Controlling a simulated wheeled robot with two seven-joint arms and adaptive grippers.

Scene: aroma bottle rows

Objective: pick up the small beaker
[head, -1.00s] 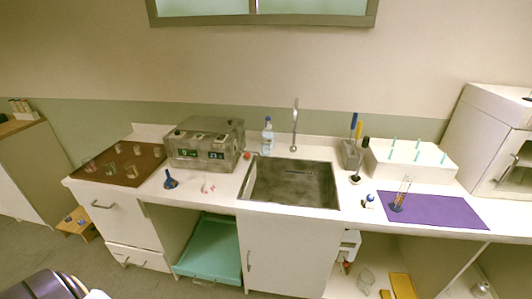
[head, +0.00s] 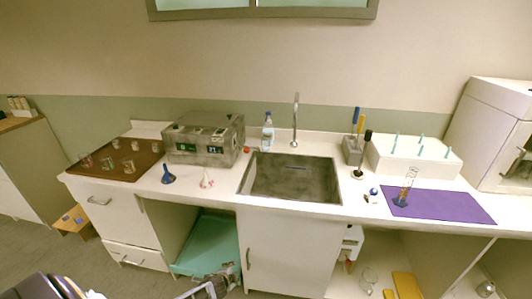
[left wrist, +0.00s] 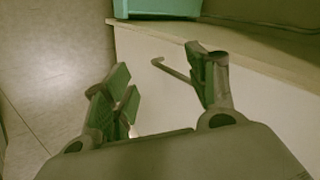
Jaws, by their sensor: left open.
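Several small clear glass beakers (head: 115,143) stand on the brown mat (head: 143,171) at the left of the counter. Another clear glass vessel (head: 369,276) stands low in the open cabinet at right. I cannot tell which one is the small beaker. My left gripper (head: 217,287) shows at the bottom of the head view, in front of the cabinets and below the counter, apart from all the glassware. In the left wrist view it (left wrist: 160,92) is open and empty, its green-padded fingers spread, near a pale cabinet front with a handle. My right gripper is not in view.
The sink (head: 292,178) is in the middle of the counter. A grey device (head: 205,140) stands to its left. A teal bin (head: 205,246) sits in the open bay below.

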